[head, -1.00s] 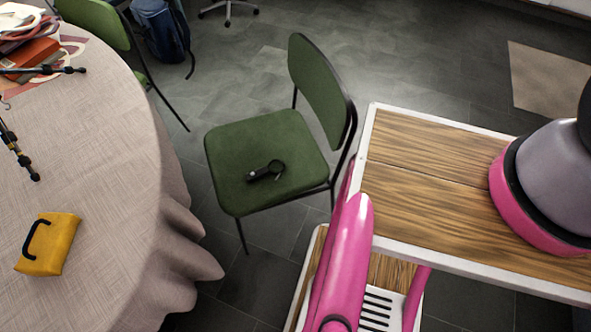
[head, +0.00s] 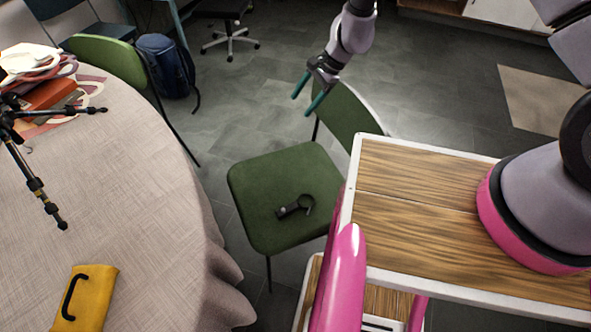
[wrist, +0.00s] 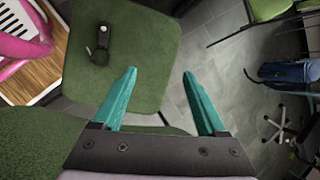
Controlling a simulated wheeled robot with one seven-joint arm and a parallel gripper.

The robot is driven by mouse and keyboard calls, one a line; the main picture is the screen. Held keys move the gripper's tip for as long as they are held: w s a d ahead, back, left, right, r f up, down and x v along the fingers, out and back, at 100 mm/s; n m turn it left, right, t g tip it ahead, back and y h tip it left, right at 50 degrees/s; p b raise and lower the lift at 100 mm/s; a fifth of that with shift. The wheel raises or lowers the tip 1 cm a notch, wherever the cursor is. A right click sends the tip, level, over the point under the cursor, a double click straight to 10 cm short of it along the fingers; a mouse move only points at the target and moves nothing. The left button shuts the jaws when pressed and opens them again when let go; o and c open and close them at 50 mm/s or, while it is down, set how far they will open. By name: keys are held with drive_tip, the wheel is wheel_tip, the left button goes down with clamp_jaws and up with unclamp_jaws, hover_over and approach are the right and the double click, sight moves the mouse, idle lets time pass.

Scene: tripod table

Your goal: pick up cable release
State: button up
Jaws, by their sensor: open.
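A small black object with a loop at one end, apparently the cable release (head: 291,208), lies on the seat of the green chair (head: 262,178). In the wrist view it (wrist: 102,40) lies on the seat, up and left of the fingers. My gripper (head: 304,104) is in the air by the chair's backrest, up from the object in the head view. Its two teal fingers are apart with nothing between them, and they also show in the wrist view (wrist: 159,74).
A cloth-covered round table (head: 140,175) at left holds a black tripod (head: 37,188) and a yellow pouch (head: 92,298). The chair's backrest (head: 350,118) rises beside my gripper. A blue backpack (head: 163,62) and a swivel chair (head: 228,40) stand behind.

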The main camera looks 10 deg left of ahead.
drive_tip(key=s+f+h, duration=0.1)
drive_tip(key=s+f, duration=0.5)
drive_tip(key=f, duration=0.6)
drive_tip(key=m+g+h, duration=0.1)
approach(290, 207)
drive_tip(key=x, duration=0.2)
drive_tip(key=shift+w+a+f, duration=0.1)
drive_tip(key=shift+a+f, duration=0.1)
drive_tip(key=shift+f, duration=0.15)
drive_tip(key=shift+s+x, duration=0.2)
drive_tip(key=shift+x, duration=2.8)
drive_tip(key=shift+d, duration=0.1)
clamp_jaws()
